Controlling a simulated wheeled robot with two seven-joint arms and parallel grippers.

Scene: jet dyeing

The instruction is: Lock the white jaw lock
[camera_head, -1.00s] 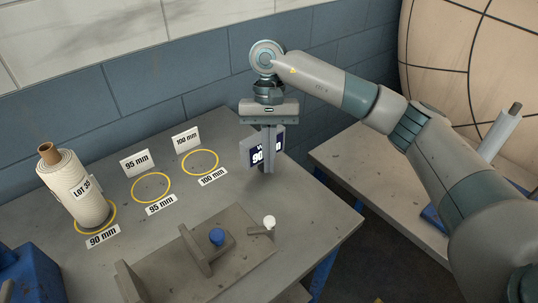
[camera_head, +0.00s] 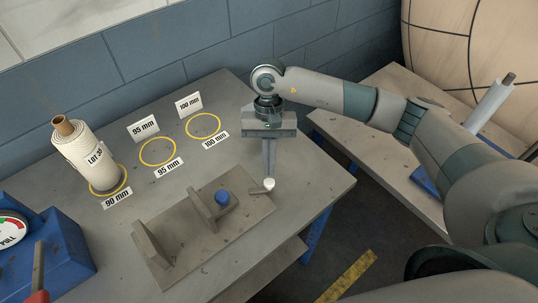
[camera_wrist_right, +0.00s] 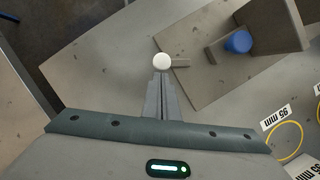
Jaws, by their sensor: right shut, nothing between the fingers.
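The white jaw lock shows as a white round knob (camera_head: 268,184) on a short grey lever at the right end of the grey fixture (camera_head: 182,222). It also shows in the right wrist view as a white knob (camera_wrist_right: 162,60) with its lever pointing right, toward the fixture. My right gripper (camera_head: 268,174) points down with its fingers together and empty, its tips right by the knob. In the right wrist view the fingertips (camera_wrist_right: 160,76) end just short of the knob; I cannot tell whether they touch it. My left gripper is not in view.
A blue knob (camera_head: 222,197) sits on the fixture. A fabric roll (camera_head: 82,150) stands on the 90 mm ring; the 95 mm ring (camera_head: 157,152) and 100 mm ring (camera_head: 203,125) are empty. A blue box with a gauge (camera_head: 45,245) is at the left.

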